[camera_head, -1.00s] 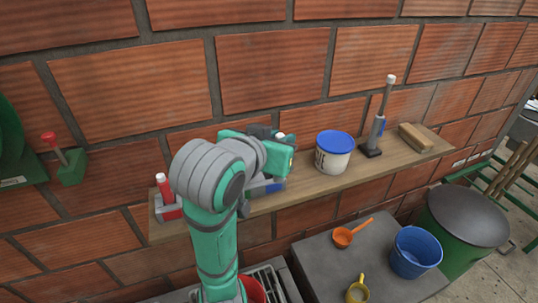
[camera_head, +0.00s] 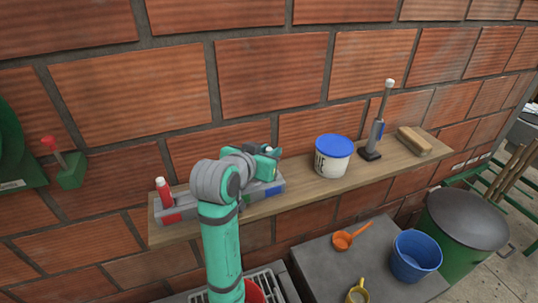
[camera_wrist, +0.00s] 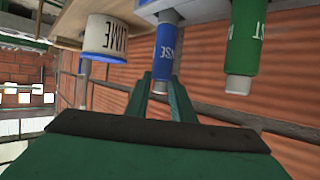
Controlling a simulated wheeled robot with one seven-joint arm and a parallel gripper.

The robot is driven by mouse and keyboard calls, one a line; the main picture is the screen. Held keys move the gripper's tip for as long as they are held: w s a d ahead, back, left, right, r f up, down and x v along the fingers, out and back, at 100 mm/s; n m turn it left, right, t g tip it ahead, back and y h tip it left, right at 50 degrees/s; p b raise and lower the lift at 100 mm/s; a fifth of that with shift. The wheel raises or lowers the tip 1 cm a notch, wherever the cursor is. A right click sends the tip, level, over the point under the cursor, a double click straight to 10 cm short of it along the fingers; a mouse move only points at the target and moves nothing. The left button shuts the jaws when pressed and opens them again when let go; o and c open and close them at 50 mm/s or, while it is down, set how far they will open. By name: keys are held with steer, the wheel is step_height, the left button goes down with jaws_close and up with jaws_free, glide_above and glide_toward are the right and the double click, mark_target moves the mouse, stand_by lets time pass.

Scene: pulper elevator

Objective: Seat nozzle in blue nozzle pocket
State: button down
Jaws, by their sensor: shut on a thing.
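The blue nozzle (camera_wrist: 163,52) with a pale tip stands in the middle of the wrist view, which looks upside down. My gripper (camera_wrist: 162,82) is shut on it near the tip. In the head view my gripper (camera_head: 268,158) is over the right part of the grey rack (camera_head: 255,193), and the nozzle is mostly hidden. The blue pocket mark (camera_head: 274,190) shows on the rack's front. The nozzle's far end meets or overlaps the rack in the wrist view; how deep it sits I cannot tell.
A green nozzle (camera_wrist: 244,40) stands beside the blue one. A red nozzle (camera_head: 163,190) stands at the rack's left end. The blue-lidded bucket (camera_head: 333,157), a grey tool (camera_head: 376,138) and a brush (camera_head: 414,141) share the shelf (camera_head: 310,187). The brick wall is close behind.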

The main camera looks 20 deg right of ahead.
steer(key=shift+f, duration=0.65)
steer(key=c, duration=1.5)
jaws_free()
steer(key=shift+f, duration=0.1)
steer(key=shift+c, duration=0.2)
steer(key=shift+s+a+r, duration=0.15)
steer(key=shift+a+r, duration=0.05)
steer(key=shift+r, duration=0.05)
steer(key=v, duration=1.1)
steer(key=shift+s, duration=0.3)
steer(key=shift+a+r, duration=0.1)
steer(key=shift+a, duration=0.05)
